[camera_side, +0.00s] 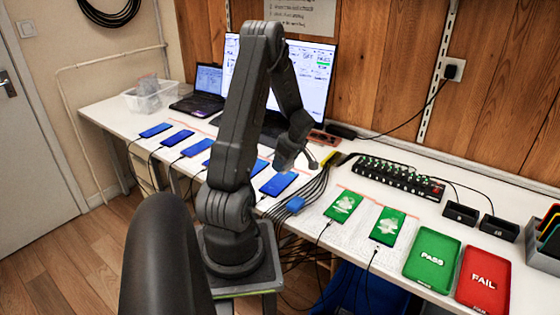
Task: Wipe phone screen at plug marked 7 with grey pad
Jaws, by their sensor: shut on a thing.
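My gripper (298,157) is over the middle of the bench, in front of the monitor and a little above the row of phones. It is shut on a small grey thing, which seems to be the grey pad; the jaws and the dark arm make its outline hard to see. Below it lies a blue-screened phone (278,184), apart from the gripper. More blue-screened phones (177,138) lie in a row to the left, partly hidden by my arm. Two green-screened phones (343,206) (387,226) lie to the right. Plug numbers are too small to read.
A black hub (397,180) with green lights stands behind the green phones. A green PASS tray (431,256) and a red FAIL tray (483,277) are at right. Laptop (197,103) and monitor (310,85) stand behind.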

